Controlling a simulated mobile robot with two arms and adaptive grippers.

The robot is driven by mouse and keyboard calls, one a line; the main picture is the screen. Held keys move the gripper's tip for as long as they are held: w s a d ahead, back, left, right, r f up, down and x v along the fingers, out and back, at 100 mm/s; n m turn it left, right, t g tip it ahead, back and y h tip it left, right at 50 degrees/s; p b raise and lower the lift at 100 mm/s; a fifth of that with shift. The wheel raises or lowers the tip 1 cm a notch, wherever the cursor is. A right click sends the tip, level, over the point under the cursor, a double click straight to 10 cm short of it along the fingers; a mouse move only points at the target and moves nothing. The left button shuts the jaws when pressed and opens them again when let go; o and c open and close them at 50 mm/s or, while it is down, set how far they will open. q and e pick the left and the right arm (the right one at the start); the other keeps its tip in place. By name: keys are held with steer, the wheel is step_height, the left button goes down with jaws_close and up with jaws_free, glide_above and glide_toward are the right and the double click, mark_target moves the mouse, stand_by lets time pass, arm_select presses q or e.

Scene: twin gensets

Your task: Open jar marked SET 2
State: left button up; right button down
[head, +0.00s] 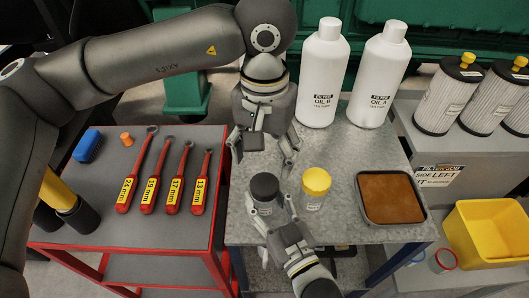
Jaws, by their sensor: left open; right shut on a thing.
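Two small jars stand side by side on the grey metal bench (236,232): a black-lidded jar (265,187) and a yellow-lidded jar (316,182). The writing on their labels is too small to read, so I cannot tell which is marked SET 2. My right gripper (271,208) comes from below and is shut on the black-lidded jar's body, which its fingers partly hide. My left gripper (264,158) points down, open and empty, just above and behind the black lid. Both lids appear to be on.
Two white filter oil bottles (322,80) stand at the back of the bench. A tray with a brown surface (390,198) lies to the right. A red-edged cart (100,240) on the left holds several red wrenches (137,173). A yellow bin (487,232) is far right.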

mark_target(264, 183)
arm_select(q)
step_height(264, 183, down, 8)
steer(key=shift+r, duration=0.1)
stand_by(0.4)
